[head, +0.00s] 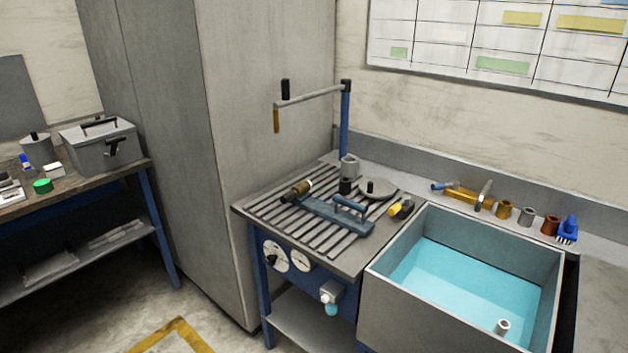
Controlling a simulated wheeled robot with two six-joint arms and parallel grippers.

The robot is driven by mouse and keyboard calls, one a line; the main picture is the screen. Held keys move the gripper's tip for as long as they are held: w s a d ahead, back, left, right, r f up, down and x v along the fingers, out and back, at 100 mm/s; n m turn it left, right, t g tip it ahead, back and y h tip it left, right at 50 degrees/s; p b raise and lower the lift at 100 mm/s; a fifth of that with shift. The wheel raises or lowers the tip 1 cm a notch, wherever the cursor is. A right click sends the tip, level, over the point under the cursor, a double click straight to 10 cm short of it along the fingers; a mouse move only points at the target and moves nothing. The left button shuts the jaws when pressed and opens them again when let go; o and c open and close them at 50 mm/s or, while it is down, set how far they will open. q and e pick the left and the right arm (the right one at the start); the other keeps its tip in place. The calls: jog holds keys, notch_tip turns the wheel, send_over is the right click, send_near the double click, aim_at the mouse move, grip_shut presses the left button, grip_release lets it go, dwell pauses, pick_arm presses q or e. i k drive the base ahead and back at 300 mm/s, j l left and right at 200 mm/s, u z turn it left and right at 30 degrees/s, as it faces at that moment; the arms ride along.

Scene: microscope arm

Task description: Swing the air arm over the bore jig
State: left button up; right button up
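The air arm (312,97) is a grey horizontal bar on an upright blue post (345,125) at the back of a slatted bench. It points left from the post, with a black grip (285,89) on top of its free end and a brass nozzle (276,120) hanging below. A blue fixture with a raised handle (335,214) lies on the slats, likely the bore jig. The nozzle appears to the left of it in the picture, well above the slats. Neither of my grippers is in view.
Small parts, a round grey lid (376,188) and a yellow-black tool (401,208) lie around the fixture. A sink of blue liquid (470,285) is at right, with fittings on its back ledge. A tall grey cabinet (250,160) stands left of the bench.

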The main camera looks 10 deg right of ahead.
aim_at(344, 88)
jog(key=i+j+u, duration=0.1)
jog(key=i+j, duration=0.15)
jog(key=i+j+u, duration=0.1)
jog(key=i, duration=0.4)
jog(key=i+j+u, duration=0.1)
jog(key=i+j, duration=0.15)
jog(key=i, duration=0.15)
